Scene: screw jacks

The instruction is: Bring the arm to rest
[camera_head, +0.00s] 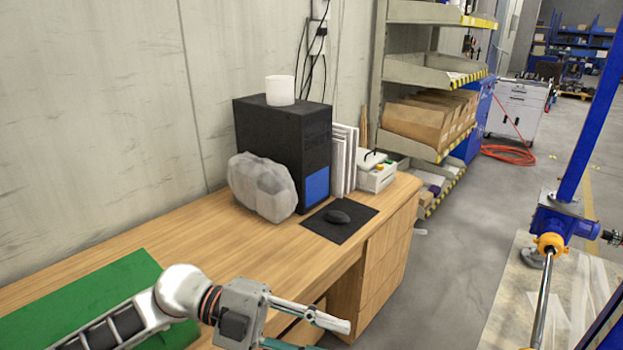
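My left arm comes in from the lower left over the desk (130,235). Its gripper (330,338) is past the desk's front edge at the bottom of the head view, with its fingers pointing right. The two fingers stand apart, with nothing seen between them, and the lower one is partly cut off by the frame. My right gripper is not in view.
A green mat (110,290) lies under my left arm. A black computer tower (285,140), a plastic-wrapped bundle (262,188) and a mouse pad (325,228) stand farther back. A blue screw-jack frame (582,150) rises at right. Grey floor (455,270) lies between.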

